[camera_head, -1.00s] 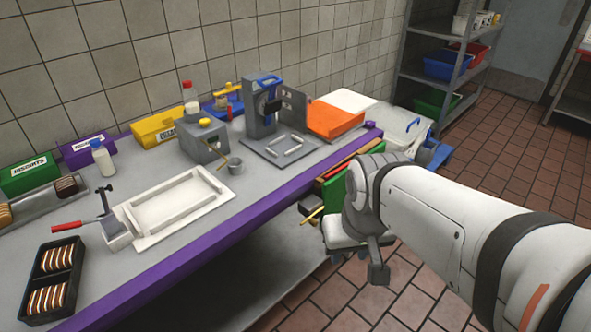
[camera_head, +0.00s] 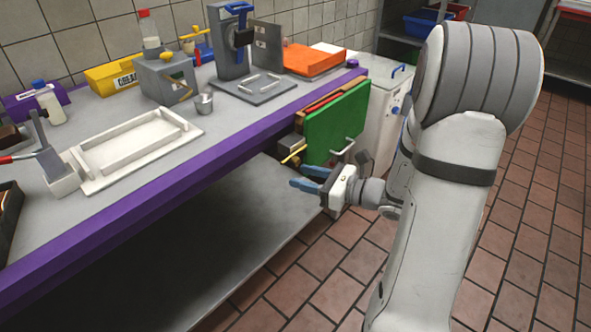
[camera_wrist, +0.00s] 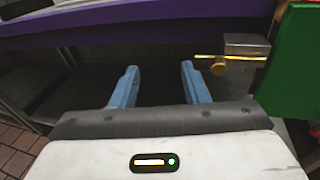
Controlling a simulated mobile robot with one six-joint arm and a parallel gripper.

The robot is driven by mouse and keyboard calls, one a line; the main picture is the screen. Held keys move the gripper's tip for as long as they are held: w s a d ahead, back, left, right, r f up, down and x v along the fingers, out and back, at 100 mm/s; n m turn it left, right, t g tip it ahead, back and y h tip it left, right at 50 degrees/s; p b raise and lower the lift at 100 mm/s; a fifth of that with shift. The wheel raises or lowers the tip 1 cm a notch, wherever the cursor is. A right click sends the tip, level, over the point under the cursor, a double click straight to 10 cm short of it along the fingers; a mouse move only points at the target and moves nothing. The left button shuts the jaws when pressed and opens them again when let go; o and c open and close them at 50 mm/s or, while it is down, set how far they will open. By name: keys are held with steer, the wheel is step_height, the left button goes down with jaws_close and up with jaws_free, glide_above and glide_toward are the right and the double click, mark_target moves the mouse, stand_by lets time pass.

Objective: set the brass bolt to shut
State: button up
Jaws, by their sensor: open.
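The brass bolt (camera_wrist: 222,65) shows in the wrist view as a thin horizontal rod with a round knob, at the right, beneath a grey block beside the green board. In the head view the brass bolt (camera_head: 293,154) sticks out below the counter's purple edge, left of the green board. My gripper (camera_head: 305,178) is open and empty, its blue fingers pointing left just below the bolt. In the wrist view my gripper (camera_wrist: 158,72) has its fingers spread, with the bolt right of and beyond the right fingertip. I cannot tell whether the bolt is shut.
The counter's purple edge (camera_wrist: 150,22) runs above the fingers. A green board (camera_head: 337,127) with a handle hangs at the counter's end. A lower grey shelf (camera_head: 215,240) lies below with bare surface. A white bin (camera_head: 385,120) stands beyond the board.

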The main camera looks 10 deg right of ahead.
mark_target(299, 162)
steer(key=w+d+f+m+t+h+b, duration=0.1)
steer(key=w+d+f+m+t+h, duration=0.15)
steer(key=d+f+m+t, duration=0.2)
steer(key=shift+g, duration=0.25)
steer(key=x, duration=0.5)
steer(key=d+r+b+x, duration=0.1)
steer(key=x, duration=0.1)
steer(key=shift+w+a, duration=0.2)
steer(key=shift+w, duration=0.3)
steer(key=shift+r, duration=0.1)
jaws_close()
